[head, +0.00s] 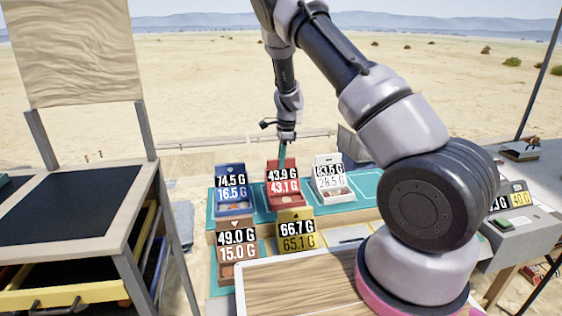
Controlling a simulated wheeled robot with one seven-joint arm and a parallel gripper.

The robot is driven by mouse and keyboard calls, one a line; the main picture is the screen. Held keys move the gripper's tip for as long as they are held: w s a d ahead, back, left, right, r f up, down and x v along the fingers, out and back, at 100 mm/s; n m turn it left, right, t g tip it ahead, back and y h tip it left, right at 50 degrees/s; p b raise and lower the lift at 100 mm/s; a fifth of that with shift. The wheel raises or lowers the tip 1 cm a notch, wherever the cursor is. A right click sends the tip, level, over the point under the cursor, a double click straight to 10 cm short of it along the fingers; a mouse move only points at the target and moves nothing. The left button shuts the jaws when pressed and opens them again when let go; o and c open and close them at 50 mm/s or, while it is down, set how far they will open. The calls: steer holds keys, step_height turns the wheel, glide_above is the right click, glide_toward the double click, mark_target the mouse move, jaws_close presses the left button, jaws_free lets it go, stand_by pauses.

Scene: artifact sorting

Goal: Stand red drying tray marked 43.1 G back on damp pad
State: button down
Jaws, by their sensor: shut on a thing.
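The red drying tray (285,198) is in the middle of the head view, with a black label reading 43.9 G above a red one reading 43.1 G. My gripper (282,158) comes down from above and is shut at the tray's back edge. A slim teal part reaches from the gripper to the tray; the exact contact is too small to see. The tray looks upright, over or on the teal pad (256,200). I cannot tell whether its base touches the pad.
A blue tray (235,207) is close on the left and a white tray (333,191) on the right. A brown tray (238,270) and a yellow tray (296,228) stand in front. A wooden-topped surface (300,285) is nearer. A scale-like box (515,240) is at right.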

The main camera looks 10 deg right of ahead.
steer(key=c, duration=0.8)
jaws_free()
steer(key=shift+f, duration=0.1)
steer(key=s+d+r+n+t+y, duration=0.1)
steer(key=s+d+r, duration=0.15)
steer(key=r, duration=0.95)
steer(key=s+d+r+n+y, duration=0.15)
steer(key=s+r, duration=0.25)
steer(key=r, duration=0.7)
steer(key=s+r+n+t, duration=0.2)
steer(key=s+r+n, duration=0.2)
steer(key=s+r, duration=0.6)
steer(key=s+d+r+n+t+h, duration=0.1)
steer(key=s+r+n+t, duration=0.1)
steer(key=s, duration=0.7)
steer(key=s+r+n+t+h, duration=0.1)
steer(key=s+r+n+t, duration=0.1)
steer(key=s+n, duration=0.3)
steer(key=s+r, duration=0.1)
steer(key=s, duration=0.2)
steer(key=shift+s+d, duration=0.35)
steer(key=shift+d, duration=0.05)
